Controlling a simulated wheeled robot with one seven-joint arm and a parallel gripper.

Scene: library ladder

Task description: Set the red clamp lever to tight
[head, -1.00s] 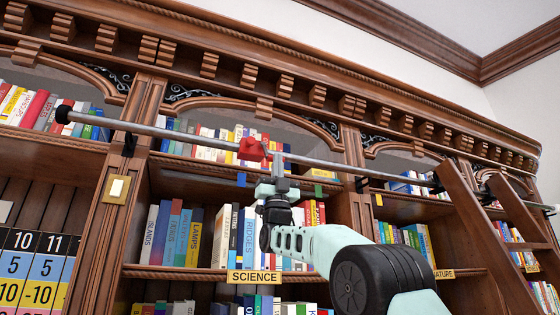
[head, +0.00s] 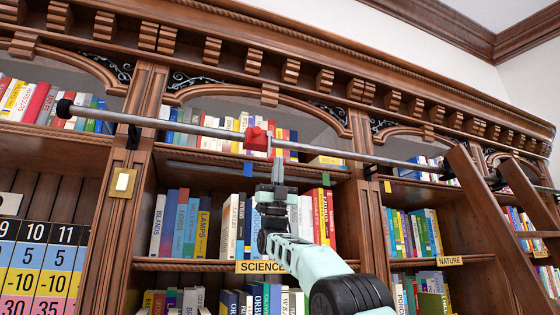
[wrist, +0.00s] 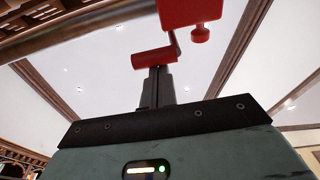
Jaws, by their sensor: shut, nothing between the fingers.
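The red clamp (head: 257,138) sits on the grey rail (head: 205,130) in front of the bookcase. In the wrist view, its red block (wrist: 190,10) is at the top edge, with a small red knob (wrist: 200,35) under it. A red cylinder (wrist: 153,58), joined to the block by a thin red arm, is close by the fingertips. My gripper (head: 278,162) is shut and empty, pointing up just below the rail, slightly right of the clamp. Its dark fingers (wrist: 158,80) end at the cylinder in the wrist view; I cannot tell whether they touch it.
A wooden ladder (head: 490,225) leans at the right. Shelves of books stand behind the rail, above the SCIENCE label (head: 261,267). Blue (head: 248,170), green (head: 326,179) and yellow (head: 388,187) tabs mark the shelf edge. A numbered colour board (head: 40,265) is at lower left.

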